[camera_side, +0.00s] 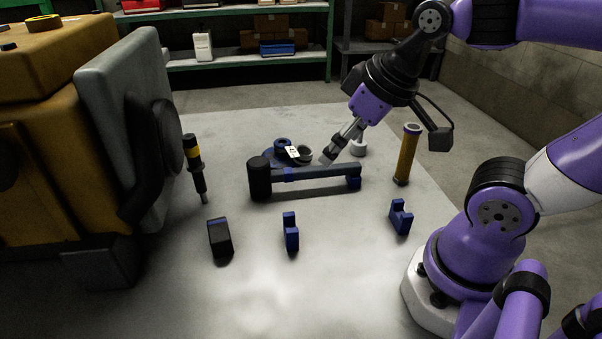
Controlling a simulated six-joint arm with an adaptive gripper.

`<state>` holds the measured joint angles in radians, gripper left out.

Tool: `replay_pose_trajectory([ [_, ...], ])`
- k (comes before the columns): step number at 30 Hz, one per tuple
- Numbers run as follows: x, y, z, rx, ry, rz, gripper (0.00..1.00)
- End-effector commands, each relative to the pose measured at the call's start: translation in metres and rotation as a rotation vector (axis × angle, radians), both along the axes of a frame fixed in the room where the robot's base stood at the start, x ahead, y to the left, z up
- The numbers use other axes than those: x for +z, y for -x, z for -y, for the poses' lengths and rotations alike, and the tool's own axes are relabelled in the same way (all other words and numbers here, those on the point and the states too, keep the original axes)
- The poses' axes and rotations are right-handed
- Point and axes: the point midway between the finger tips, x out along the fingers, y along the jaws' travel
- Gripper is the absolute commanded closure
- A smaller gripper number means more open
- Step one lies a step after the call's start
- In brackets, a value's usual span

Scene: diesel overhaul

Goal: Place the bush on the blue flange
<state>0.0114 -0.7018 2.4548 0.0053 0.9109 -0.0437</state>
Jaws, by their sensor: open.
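A dark blue flange (270,159) lies on the pale floor sheet behind a long blue bar. A blue ring (282,144) sits on its back part, and a grey-green ring (304,154) sits at its right; the grey-green ring looks like the bush, but I cannot be sure. A small white piece (292,152) shows between the rings. My gripper (326,158) is open, tilted down to the left, just right of the grey-green ring. Nothing shows between its fingers. Whether it touches the ring is too small to tell.
The blue bar (320,173) with a dark cylinder (259,179) at its left end lies in front. A white cylinder (358,147) and yellow tube (407,155) stand right, a yellow-black injector-like part (195,168) left. Several blue blocks (290,233) stand nearer; the engine (60,130) fills the left.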

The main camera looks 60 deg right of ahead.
Motion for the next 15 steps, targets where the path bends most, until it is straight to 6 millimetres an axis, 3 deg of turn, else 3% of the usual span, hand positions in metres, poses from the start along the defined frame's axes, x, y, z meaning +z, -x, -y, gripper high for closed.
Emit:
replay_pose_trajectory([
  [8,0.017,-0.078,0.045,0.223,0.164,-0.172,0.12],
  [15,-0.017,-0.148,0.105,0.488,0.246,-0.338,0.12],
])
